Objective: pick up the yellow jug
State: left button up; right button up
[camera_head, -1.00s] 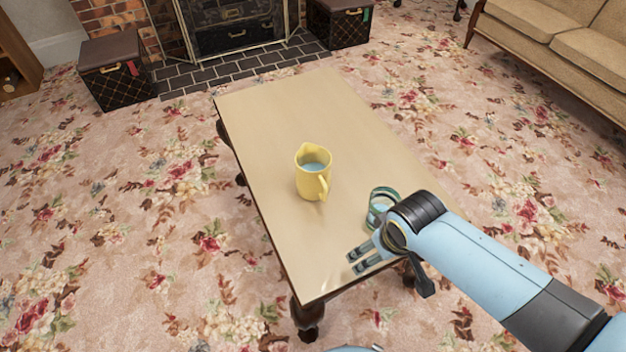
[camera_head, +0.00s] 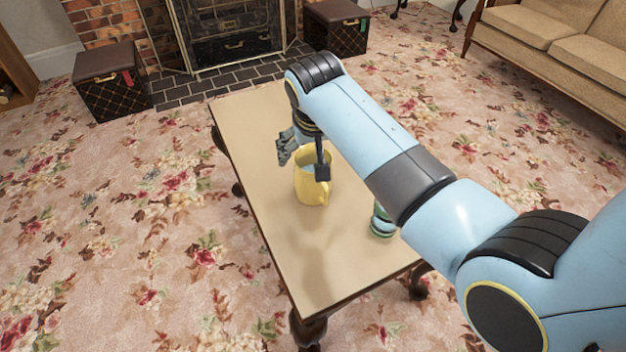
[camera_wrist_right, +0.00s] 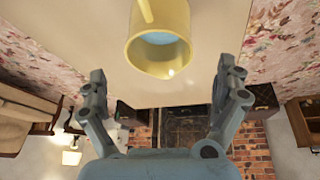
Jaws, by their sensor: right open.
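The yellow jug (camera_head: 312,187) stands upright on the wooden table (camera_head: 290,250), with bluish content inside it. My right gripper (camera_head: 284,152) is above and behind the jug in the head view, partly covering its rim. In the right wrist view the jug (camera_wrist_right: 158,55) sits ahead of the two spread fingers of my right gripper (camera_wrist_right: 160,88), apart from both. The right gripper is open and empty. My left gripper is not in view.
A green-banded cup or glass (camera_head: 381,222) stands on the table right of the jug, partly hidden by my right arm. The near end of the table is clear. A fireplace (camera_head: 230,35), storage boxes (camera_head: 112,82) and a sofa (camera_head: 555,35) stand beyond.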

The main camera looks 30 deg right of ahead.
aim_at(312, 160)
jog(key=shift+x, duration=0.85)
jog(key=x, duration=0.1)
jog(key=b+x, duration=0.2)
jog(key=x, duration=0.1)
jog(key=shift+s+a+f, duration=0.15)
jog(key=shift+s, duration=0.15)
jog(key=shift+w+f+b, duration=0.15)
jog(key=shift+f+b, duration=0.2)
jog(key=shift+b, duration=0.05)
jog(key=c, duration=1.6)
jog(key=shift+r, duration=0.2)
